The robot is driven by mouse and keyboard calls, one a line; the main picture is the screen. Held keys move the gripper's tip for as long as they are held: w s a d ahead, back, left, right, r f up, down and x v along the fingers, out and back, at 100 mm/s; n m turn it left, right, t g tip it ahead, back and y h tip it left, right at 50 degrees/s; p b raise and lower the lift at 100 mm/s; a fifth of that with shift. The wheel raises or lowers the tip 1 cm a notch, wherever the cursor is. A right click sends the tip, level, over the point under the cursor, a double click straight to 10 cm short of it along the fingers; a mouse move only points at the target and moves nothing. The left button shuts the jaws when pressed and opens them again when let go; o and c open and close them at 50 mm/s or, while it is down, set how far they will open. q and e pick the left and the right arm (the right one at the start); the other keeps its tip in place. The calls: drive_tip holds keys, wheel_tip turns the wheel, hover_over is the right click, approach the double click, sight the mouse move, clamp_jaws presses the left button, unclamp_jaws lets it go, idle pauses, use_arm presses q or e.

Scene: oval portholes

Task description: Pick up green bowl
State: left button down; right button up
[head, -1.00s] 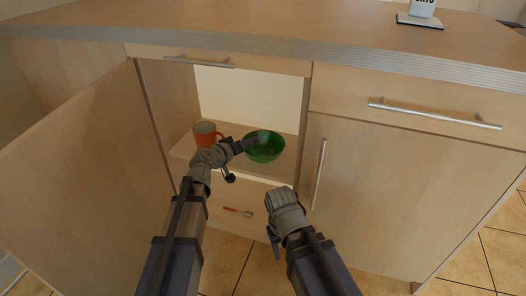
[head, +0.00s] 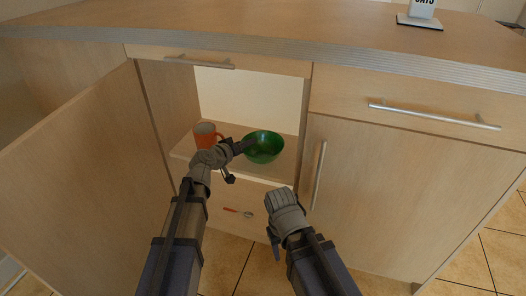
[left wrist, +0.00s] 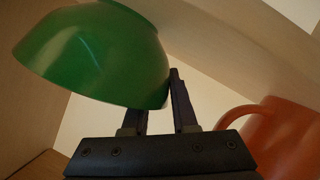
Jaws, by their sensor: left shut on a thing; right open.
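The green bowl (head: 266,149) is at the cabinet's inner shelf, upright in the head view. My left gripper (head: 247,146) reaches into the open cabinet and is shut on the bowl's near left rim. In the left wrist view the bowl (left wrist: 95,55) fills the upper left, with the fingers (left wrist: 160,105) at its wall. Whether the bowl touches the shelf is hard to tell. My right gripper (head: 272,236) is outside the cabinet, low in front, and empty; its fingers are partly hidden.
An orange mug (head: 206,136) stands on the shelf (head: 183,148) left of the bowl, close to my left wrist; it also shows in the left wrist view (left wrist: 285,140). A red-handled spoon (head: 238,212) lies below. The open door (head: 85,180) bounds the left side.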

idle(0.8)
use_arm(q)
wheel_tip(320, 180, up, 10)
drive_tip(key=p, duration=1)
